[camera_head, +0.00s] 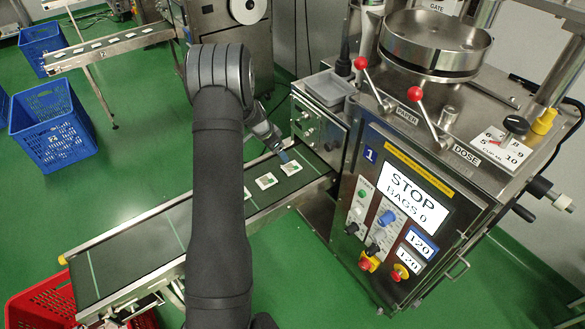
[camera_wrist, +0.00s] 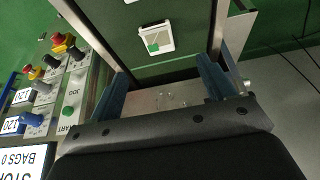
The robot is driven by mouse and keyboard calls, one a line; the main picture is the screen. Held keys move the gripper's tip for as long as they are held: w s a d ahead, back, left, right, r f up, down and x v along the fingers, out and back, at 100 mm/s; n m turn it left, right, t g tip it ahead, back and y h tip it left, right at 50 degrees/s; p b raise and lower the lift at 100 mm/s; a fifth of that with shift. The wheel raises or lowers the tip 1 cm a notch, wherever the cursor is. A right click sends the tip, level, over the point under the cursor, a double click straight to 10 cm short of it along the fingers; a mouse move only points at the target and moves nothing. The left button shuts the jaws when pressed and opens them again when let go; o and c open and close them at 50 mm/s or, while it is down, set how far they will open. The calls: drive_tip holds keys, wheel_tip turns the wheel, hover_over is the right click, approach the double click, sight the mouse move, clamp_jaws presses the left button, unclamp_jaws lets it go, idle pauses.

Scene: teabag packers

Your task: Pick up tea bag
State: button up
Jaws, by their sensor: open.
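A tea bag (camera_head: 291,168), white with a green patch, lies flat on the dark conveyor belt (camera_head: 130,255) near its machine end. A second tea bag (camera_head: 266,181) lies beside it to the left, and a third (camera_head: 247,192) is mostly hidden behind my arm. My gripper (camera_head: 281,154) is just above and beyond the first tea bag. In the wrist view, my gripper (camera_wrist: 163,75) is open with its two blue fingers apart and nothing between them. One tea bag (camera_wrist: 155,38) lies on the belt ahead of the fingertips.
The packing machine (camera_head: 340,165) stands right of the belt; its screen (camera_head: 413,200) reads STOP, BAGS 0. A red crate (camera_head: 45,300) is below the belt's left end. Blue crates (camera_head: 52,125) and another conveyor (camera_head: 105,48) are at the upper left.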

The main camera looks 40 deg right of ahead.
approach(292, 167)
drive_tip(key=shift+w+f, duration=0.2)
drive_tip(key=shift+f, duration=0.4)
drive_tip(key=shift+w+f, duration=0.15)
drive_tip(key=shift+f, duration=0.5)
drive_tip(key=x, duration=0.4)
drive_tip(key=shift+s+d+r, duration=0.15)
drive_tip(key=shift+s+d, duration=0.15)
drive_tip(key=shift+d+f, duration=0.3)
drive_tip(key=shift+f, duration=0.3)
drive_tip(key=c, duration=1.1)
